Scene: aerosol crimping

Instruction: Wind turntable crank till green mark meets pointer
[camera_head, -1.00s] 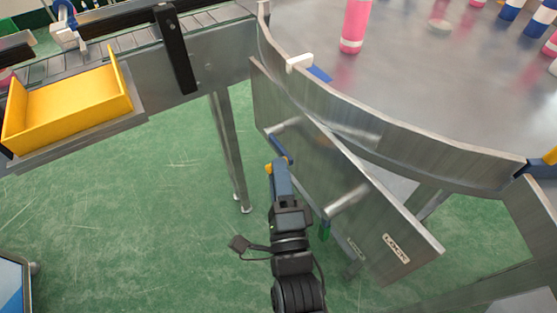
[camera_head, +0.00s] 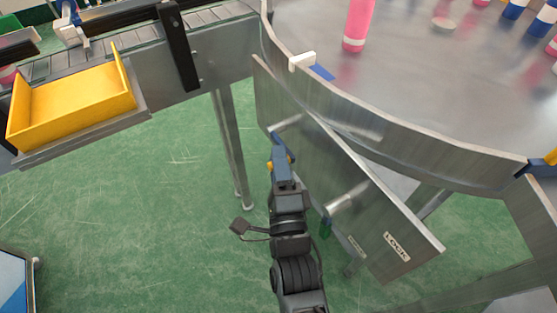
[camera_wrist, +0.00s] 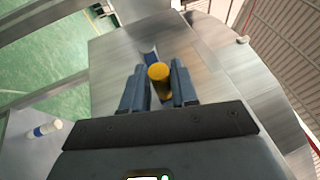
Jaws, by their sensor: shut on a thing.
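The turntable (camera_head: 450,110) is a round steel top inside a raised rim. A white block (camera_head: 302,61), likely the pointer, sits on the rim, with a blue mark (camera_head: 322,72) just inside it. I see no green mark on the visible tabletop. The crank's blue arm (camera_head: 275,137) shows at a shaft on the steel panel below; it also shows in the wrist view (camera_wrist: 150,57). My gripper (camera_head: 281,160) is shut on the yellow crank knob (camera_wrist: 159,78), which stands between the two fingers in the wrist view.
The steel panel (camera_head: 310,150) carries a second shaft (camera_head: 347,199) with a green grip (camera_head: 325,229) and a LOCK label (camera_head: 396,246). A yellow tray (camera_head: 75,100) hangs by the conveyor (camera_head: 150,35). A pink can (camera_head: 358,25) and others stand on the turntable. Green floor is open to the left.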

